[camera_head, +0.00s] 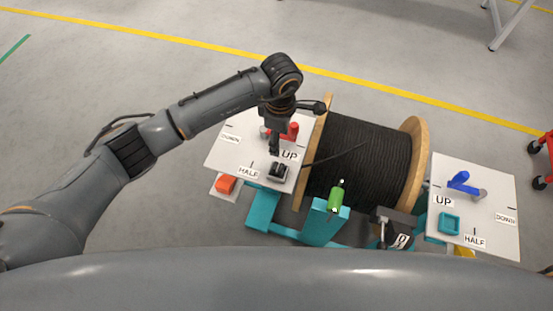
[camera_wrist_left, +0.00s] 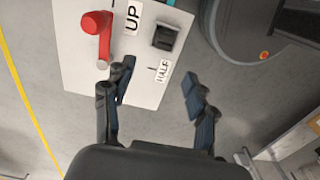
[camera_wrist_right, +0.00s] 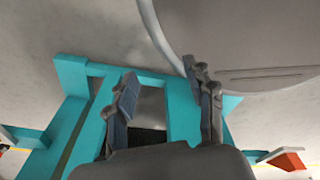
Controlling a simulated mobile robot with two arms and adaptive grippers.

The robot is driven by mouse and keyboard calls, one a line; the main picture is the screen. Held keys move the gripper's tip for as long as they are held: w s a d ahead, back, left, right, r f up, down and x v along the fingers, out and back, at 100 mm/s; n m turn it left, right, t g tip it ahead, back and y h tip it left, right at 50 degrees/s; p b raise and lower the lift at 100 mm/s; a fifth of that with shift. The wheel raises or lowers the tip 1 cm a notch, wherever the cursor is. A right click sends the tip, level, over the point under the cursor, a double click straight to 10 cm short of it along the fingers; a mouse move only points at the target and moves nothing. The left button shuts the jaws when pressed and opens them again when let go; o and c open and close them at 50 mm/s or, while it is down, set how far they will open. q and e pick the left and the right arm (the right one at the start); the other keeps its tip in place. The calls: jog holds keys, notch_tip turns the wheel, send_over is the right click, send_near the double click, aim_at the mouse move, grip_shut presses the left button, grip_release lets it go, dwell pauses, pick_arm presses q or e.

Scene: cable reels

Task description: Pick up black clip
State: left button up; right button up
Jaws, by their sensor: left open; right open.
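The black clip (camera_head: 278,171) lies on the left white panel (camera_head: 222,156), below the UP label and right of the HALF label. It also shows in the left wrist view (camera_wrist_left: 165,38), near the panel's edge, ahead of the fingers. My left gripper (camera_head: 274,150) is above the panel, just behind the clip in the head view. In the left wrist view its two fingers (camera_wrist_left: 158,93) are spread and empty, with the clip beyond them. My right gripper (camera_wrist_right: 163,85) is open and empty near teal frame bars; in the head view it is low, near the reel's front right (camera_head: 388,232).
A red lever (camera_head: 292,131) stands on the left panel close to my left gripper. A black cable reel (camera_head: 360,155) with wooden flanges sits between the panels. A green-handled part (camera_head: 335,198) is on the teal stand. The right panel (camera_head: 495,205) carries a blue lever (camera_head: 460,180) and teal square (camera_head: 449,223).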

pick_arm(q)
jog(key=b, duration=0.4)
send_over(278, 166)
jog(key=f, duration=0.7)
jog(key=shift+w+d+f, duration=0.2)
jog(key=shift+w+f, duration=0.05)
jog(key=shift+f, duration=0.15)
jog(key=shift+f+b, duration=0.3)
jog(key=shift+f, duration=0.1)
jog(key=f, duration=0.1)
jog(key=f+b, duration=0.2)
jog(key=f, duration=0.1)
jog(key=shift+s+a, duration=0.2)
jog(key=shift+s, duration=0.1)
jog(key=shift+f, duration=0.4)
jog(key=shift+r, duration=0.1)
pick_arm(e)
notch_tip(278, 166, down, 8)
jog(key=s, duration=0.1)
jog(key=shift+r, duration=0.25)
pick_arm(q)
jog(key=shift+c, duration=0.9)
grip_shut()
pick_arm(e)
jog(key=shift+s+d, duration=0.1)
jog(key=shift+d, duration=0.2)
